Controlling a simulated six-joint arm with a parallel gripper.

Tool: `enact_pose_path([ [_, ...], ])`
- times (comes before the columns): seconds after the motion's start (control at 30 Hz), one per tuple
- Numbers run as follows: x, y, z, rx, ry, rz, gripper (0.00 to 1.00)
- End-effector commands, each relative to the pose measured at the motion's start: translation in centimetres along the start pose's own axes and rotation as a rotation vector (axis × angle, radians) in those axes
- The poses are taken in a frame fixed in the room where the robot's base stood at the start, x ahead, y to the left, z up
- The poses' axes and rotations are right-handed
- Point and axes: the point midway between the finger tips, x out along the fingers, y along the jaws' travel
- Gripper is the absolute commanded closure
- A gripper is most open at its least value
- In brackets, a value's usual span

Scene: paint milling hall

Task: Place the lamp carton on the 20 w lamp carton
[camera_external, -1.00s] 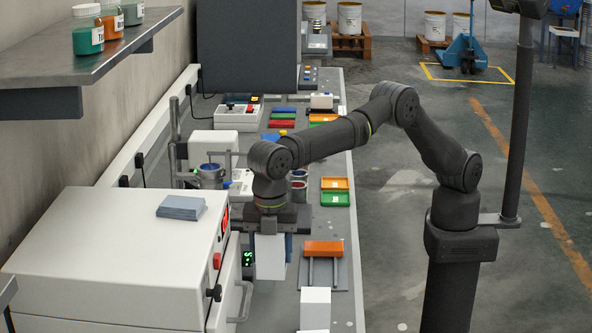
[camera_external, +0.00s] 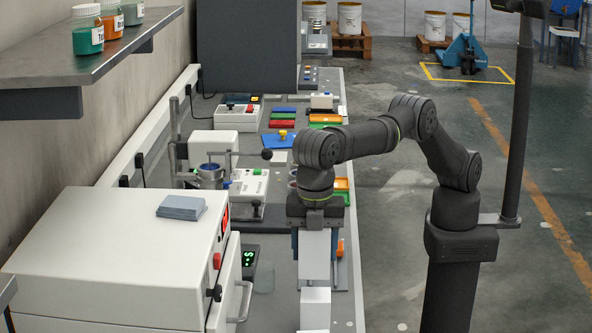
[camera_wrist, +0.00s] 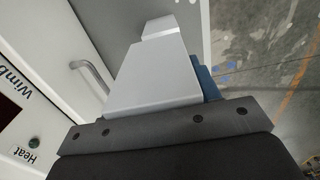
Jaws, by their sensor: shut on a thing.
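My gripper (camera_external: 315,232) is shut on a plain white lamp carton (camera_external: 314,258), held upright with its lower part hanging below the fingers. In the wrist view the held carton (camera_wrist: 155,77) fills the middle, with a blue finger (camera_wrist: 207,84) beside it. A second white carton (camera_external: 315,309), likely the 20 W lamp carton, stands on the bench at the near edge of the external view. It also shows beyond the held carton in the wrist view (camera_wrist: 158,27). The held carton appears behind and slightly above it; I cannot read a label on either.
A white cabinet (camera_external: 120,255) with a handle (camera_external: 244,300) stands left of the cartons. An orange block (camera_external: 341,248) on a fixture is partly hidden behind the held carton. Orange and green trays (camera_external: 341,185) lie farther back. The bench's right edge is close.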

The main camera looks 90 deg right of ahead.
Motion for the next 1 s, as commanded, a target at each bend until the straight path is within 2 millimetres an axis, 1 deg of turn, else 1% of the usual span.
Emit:
enact_pose_path([
  [0.03, 0.4, -0.2, -0.5, -0.001, 0.000, 0.000, 0.68],
  [0.17, 0.8, -0.5, -1.0, 0.000, 0.000, 0.000, 0.68],
  [0.43, 4.3, -0.5, -0.9, 0.000, -0.001, -0.001, 0.68],
  [0.5, 4.6, -0.5, -0.9, 0.000, 0.000, 0.000, 0.68],
  [0.87, 5.0, -0.4, -0.9, 0.000, 0.001, 0.000, 0.68],
  [0.9, 5.0, -0.4, -0.9, 0.000, 0.001, 0.001, 0.38],
  [0.97, 4.9, -0.4, -0.9, 0.000, 0.001, 0.000, 0.26],
  [1.0, 4.9, -0.4, -0.9, 0.000, 0.001, 0.000, 0.22],
])
